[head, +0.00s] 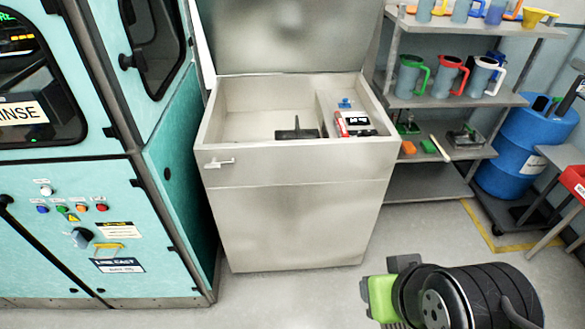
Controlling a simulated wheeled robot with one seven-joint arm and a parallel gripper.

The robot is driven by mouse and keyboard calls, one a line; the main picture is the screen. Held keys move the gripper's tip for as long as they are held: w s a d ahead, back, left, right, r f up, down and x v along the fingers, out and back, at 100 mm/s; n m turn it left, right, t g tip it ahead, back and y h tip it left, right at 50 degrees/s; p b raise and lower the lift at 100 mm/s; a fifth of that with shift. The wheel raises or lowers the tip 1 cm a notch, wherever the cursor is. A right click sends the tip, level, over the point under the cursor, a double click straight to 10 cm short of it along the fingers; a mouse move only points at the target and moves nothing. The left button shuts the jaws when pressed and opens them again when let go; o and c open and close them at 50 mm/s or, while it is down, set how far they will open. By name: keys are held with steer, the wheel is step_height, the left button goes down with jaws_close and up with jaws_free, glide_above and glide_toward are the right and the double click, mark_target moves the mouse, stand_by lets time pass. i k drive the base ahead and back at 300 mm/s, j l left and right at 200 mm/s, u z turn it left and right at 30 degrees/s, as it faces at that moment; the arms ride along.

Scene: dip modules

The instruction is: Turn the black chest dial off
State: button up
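A grey chest (280,225) stands in the middle of the head view with its lid (290,35) raised. A black dial-like piece (297,132) with an upright grip shows inside, near the front wall, its base partly hidden by the rim. Another black rotary knob (82,237) sits on the teal machine's panel at the left. Which way either one is set is too small to tell. I cannot make out any gripper fingers, and nothing touches the chest.
The teal machine (60,175) stands close to the chest's left. In the chest's right compartment are a white and red device (356,123) and a small blue piece (345,103). Shelves with jugs (448,77) and a blue drum (525,145) stand right.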

mark_target(364, 133)
steer(key=i+l+u, duration=0.2)
steer(key=u, duration=0.15)
steer(key=i+l+u, duration=0.45)
steer(key=l+u, duration=0.25)
steer(key=i+l+u, duration=0.1)
steer(key=l+u, duration=0.25)
steer(key=i+l+u, duration=0.1)
steer(key=l+u, duration=0.6)
steer(key=i, duration=0.05)
